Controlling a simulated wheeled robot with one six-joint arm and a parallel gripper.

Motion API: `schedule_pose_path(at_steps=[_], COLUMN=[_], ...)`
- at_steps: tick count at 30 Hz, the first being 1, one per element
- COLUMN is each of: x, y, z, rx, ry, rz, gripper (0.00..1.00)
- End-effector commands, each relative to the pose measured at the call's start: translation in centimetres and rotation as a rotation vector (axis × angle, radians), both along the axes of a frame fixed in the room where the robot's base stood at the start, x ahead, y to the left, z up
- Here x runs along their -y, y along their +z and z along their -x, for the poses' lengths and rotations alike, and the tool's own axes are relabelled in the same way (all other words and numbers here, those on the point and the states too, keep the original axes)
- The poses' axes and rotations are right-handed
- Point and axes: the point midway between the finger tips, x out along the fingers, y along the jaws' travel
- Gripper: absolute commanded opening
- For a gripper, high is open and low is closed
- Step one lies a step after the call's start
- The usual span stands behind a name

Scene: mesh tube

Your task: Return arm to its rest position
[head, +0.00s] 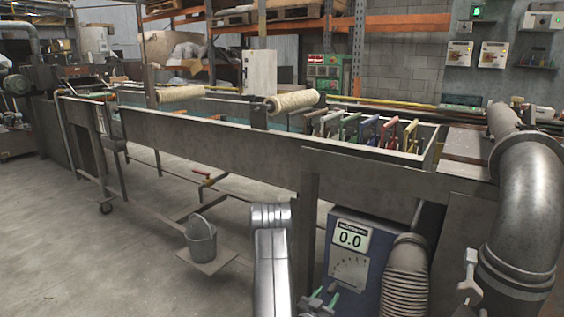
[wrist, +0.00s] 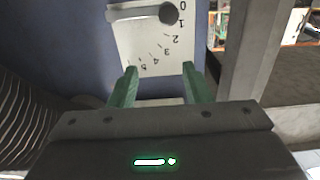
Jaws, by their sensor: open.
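My gripper (wrist: 160,78) shows in the wrist view with its two green fingers apart and nothing between them. In the head view my gripper (head: 327,297) is low in the picture, in front of the blue control box (head: 341,285). The fingers point at the box's white dial plate (wrist: 150,60), just below its numbered scale in the wrist view. The dial's lever (wrist: 135,12) has a dark round knob at its right end, by the 0 mark. The fingers look clear of the lever. The display (head: 350,239) reads 0.0.
A long metal trough (head: 230,138) runs across the view, with several coloured clamps (head: 365,132) at its right end. A ribbed hose (head: 405,280) and a large pipe (head: 525,200) stand right of the box. A bucket (head: 201,243) sits left of my arm; open floor (head: 70,250) lies further left.

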Motion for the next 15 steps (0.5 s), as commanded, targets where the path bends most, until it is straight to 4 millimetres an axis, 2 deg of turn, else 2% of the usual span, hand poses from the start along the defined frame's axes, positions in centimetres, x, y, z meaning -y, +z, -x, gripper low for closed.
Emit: schedule_pose_path(at_steps=[6,15], x=[-2.0,-2.7], y=[0.0,0.0], z=[2.8,4.0], rx=[-0.002,0.001], ry=[0.001,-0.001], rz=[0.000,0.001], gripper=[0.44,0.44])
